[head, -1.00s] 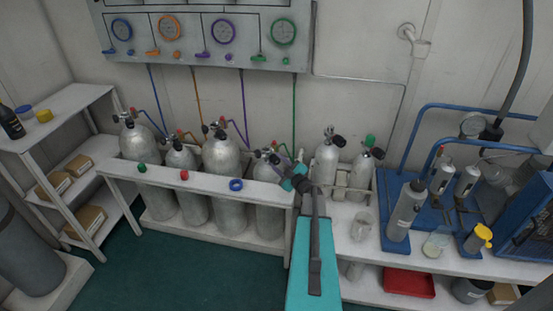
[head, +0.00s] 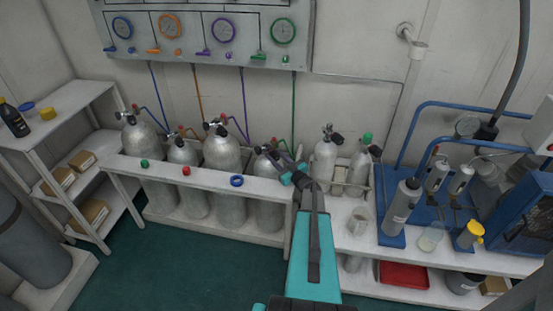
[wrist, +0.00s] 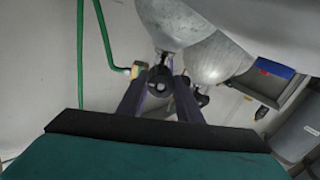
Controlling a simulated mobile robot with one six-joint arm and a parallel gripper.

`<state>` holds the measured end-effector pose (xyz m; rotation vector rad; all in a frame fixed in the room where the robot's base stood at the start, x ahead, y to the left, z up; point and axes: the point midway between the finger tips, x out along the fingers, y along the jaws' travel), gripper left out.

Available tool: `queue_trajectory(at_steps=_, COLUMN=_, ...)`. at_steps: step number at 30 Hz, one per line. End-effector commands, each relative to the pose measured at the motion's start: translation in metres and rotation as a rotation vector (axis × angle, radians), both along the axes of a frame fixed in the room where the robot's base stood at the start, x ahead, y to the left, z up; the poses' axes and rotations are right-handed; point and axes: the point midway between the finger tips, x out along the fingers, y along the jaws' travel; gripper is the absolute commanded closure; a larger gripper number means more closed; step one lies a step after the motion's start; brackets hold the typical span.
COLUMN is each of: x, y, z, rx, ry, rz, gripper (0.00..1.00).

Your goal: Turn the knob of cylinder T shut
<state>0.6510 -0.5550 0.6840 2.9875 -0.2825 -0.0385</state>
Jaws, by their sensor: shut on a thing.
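The cylinder at the right end of the front rack (head: 268,213) is silver and has the green hose beside it. I read no letter T on it. My gripper (head: 274,153) is at its valve, on the right side of its top. In the wrist view my fingers (wrist: 160,80) are shut on a round black knob (wrist: 158,84), one finger on each side. The silver cylinder body (wrist: 172,22) is behind it, and the green hose (wrist: 107,42) meets the valve at the left. In the head view my gripper hides most of the knob.
Other cylinders stand to the left in the white rack (head: 212,178), with small coloured rings on its rail. Two silver cylinders (head: 325,160) stand close to the right of my gripper. The gauge panel (head: 200,35) is on the wall above. The green floor in front is clear.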

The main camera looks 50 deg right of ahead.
Motion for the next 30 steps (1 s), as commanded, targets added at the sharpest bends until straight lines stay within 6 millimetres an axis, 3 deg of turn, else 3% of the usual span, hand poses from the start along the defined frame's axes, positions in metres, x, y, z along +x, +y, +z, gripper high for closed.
queue_trajectory(at_steps=8, x=0.001, y=-0.003, z=0.003, rx=0.002, ry=-0.006, rz=-0.005, gripper=0.9)
queue_trajectory(at_steps=9, x=0.001, y=-0.003, z=0.003, rx=0.002, ry=-0.006, rz=-0.005, gripper=0.63)
queue_trajectory(at_steps=12, x=0.0, y=-0.003, z=0.003, rx=0.001, ry=-0.005, rz=-0.004, gripper=0.49)
queue_trajectory(at_steps=23, x=-0.001, y=-0.001, z=0.001, rx=0.0, ry=-0.001, rz=-0.002, gripper=0.49)
queue_trajectory(at_steps=30, x=-0.015, y=0.002, z=0.0, rx=0.0, ry=0.0, rz=-0.003, gripper=0.49)
